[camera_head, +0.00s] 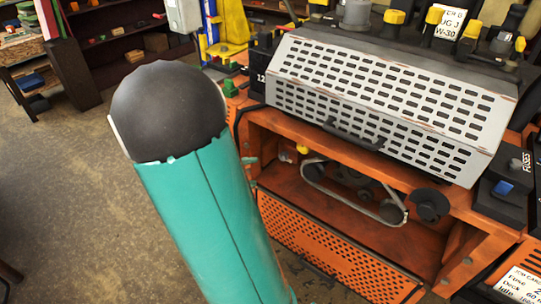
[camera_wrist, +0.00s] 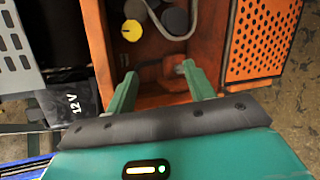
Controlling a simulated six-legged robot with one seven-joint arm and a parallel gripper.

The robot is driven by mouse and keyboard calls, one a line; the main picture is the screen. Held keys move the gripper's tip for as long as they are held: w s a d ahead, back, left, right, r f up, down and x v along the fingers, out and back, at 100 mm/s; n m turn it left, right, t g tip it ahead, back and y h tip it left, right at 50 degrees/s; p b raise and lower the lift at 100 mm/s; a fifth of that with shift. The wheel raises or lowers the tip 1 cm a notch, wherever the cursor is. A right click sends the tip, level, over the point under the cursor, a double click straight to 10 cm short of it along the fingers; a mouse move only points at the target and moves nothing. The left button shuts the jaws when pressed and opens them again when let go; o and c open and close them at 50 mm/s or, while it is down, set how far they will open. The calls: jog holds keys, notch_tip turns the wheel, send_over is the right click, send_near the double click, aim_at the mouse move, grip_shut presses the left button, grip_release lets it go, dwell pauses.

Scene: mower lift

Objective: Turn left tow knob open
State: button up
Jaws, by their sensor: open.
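A round yellow knob (camera_head: 302,149) shows inside the orange machine's open bay, at its upper left. It is likely the left tow knob, though no label on it is readable. In the wrist view the yellow knob (camera_wrist: 131,30) shows near the top, beyond the fingertips and a little left of the gap between them. My gripper (camera_wrist: 158,72) is open and empty, with its two green fingers wide apart and pointing into the bay. The fingers do not appear to touch the knob. In the head view my arm hides most of the gripper.
A belt with dark pulleys (camera_head: 392,212) sits in the bay right of the knob. A perforated orange panel (camera_head: 320,250) lies below, and a slotted grey cover (camera_head: 390,100) with a black handle is above. A black 12 V box (camera_wrist: 68,105) stands beside the bay. Open floor (camera_head: 75,170) lies left.

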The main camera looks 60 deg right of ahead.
jog(key=d+f+n+t+h, duration=0.1)
jog(key=d+f+n+h, duration=0.25)
jog(key=d+f, duration=0.35)
jog(key=n+t+h, duration=0.2)
jog(key=n+t, duration=0.2)
jog(key=t, duration=0.1)
send_near(282, 158)
jog(key=shift+y, duration=0.25)
jog(key=d, duration=0.9)
jog(key=shift+s+d+r, duration=0.1)
jog(key=shift+d+r, duration=0.1)
jog(key=c, duration=1)
jog(key=shift+o, duration=0.2)
